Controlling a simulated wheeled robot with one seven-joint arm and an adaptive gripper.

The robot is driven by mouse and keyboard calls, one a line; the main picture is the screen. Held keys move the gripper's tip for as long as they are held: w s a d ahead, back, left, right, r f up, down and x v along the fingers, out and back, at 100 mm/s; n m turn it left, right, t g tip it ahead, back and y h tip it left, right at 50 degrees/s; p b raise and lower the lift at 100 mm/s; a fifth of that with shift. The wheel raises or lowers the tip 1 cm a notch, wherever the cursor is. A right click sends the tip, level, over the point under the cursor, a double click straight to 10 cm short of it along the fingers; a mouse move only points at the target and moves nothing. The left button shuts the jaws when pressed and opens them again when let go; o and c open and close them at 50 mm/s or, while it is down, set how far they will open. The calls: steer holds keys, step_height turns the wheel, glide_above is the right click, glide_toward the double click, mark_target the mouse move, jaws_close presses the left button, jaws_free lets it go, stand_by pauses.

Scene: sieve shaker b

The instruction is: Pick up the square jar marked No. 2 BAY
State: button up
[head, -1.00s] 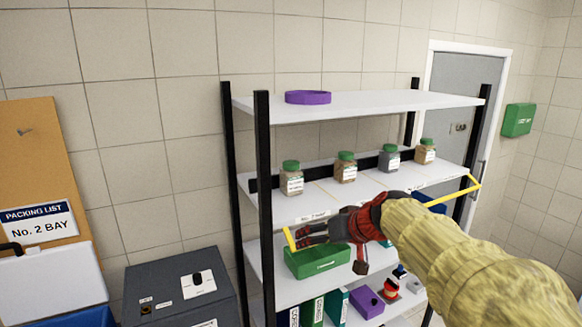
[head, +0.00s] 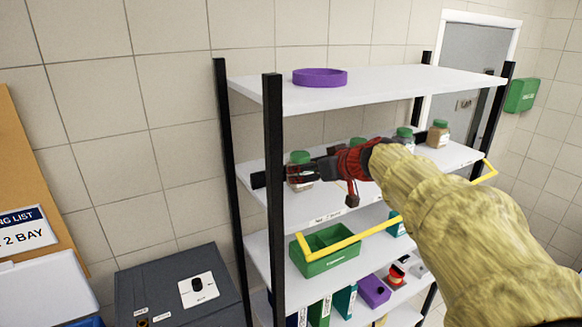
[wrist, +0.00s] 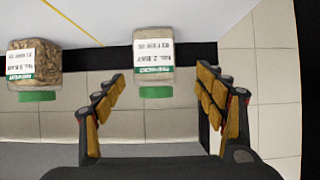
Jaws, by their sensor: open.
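The square jar marked No. 2 BAY (wrist: 155,72) has a green lid and a white label. It shows upside down in the middle of the wrist view, lined up between the fingers of my open gripper (wrist: 160,82). In the head view it is the leftmost jar (head: 300,158) on the second shelf, upright and partly covered by my gripper (head: 293,178). No grip on it shows. I cannot tell how far it stands between the fingers.
A brown-filled jar (wrist: 34,68) stands beside it, and two more jars (head: 404,140) (head: 438,134) are farther right. A black shelf post (head: 274,200) is close to the gripper. A yellow bar (head: 345,243) crosses the shelf front. A purple ring-shaped tray (head: 320,78) is above.

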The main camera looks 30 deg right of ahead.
steer(key=shift+w+f, duration=0.2)
steer(key=shift+w, duration=0.45)
steer(key=p+x, duration=0.1)
steer(key=x, duration=0.1)
steer(key=p+x, duration=0.1)
steer(key=d+x, duration=0.1)
steer(key=x, duration=0.1)
steer(key=shift+w+a+r+p, duration=0.1)
steer(key=shift+w+r+p, duration=0.1)
steer(key=shift+w+p, duration=0.25)
steer(key=shift+w+a+f, duration=0.1)
steer(key=shift+w+f, duration=0.05)
steer(key=shift+w, duration=0.1)
steer(key=shift+c, duration=1.3)
steer(key=c, duration=1.4)
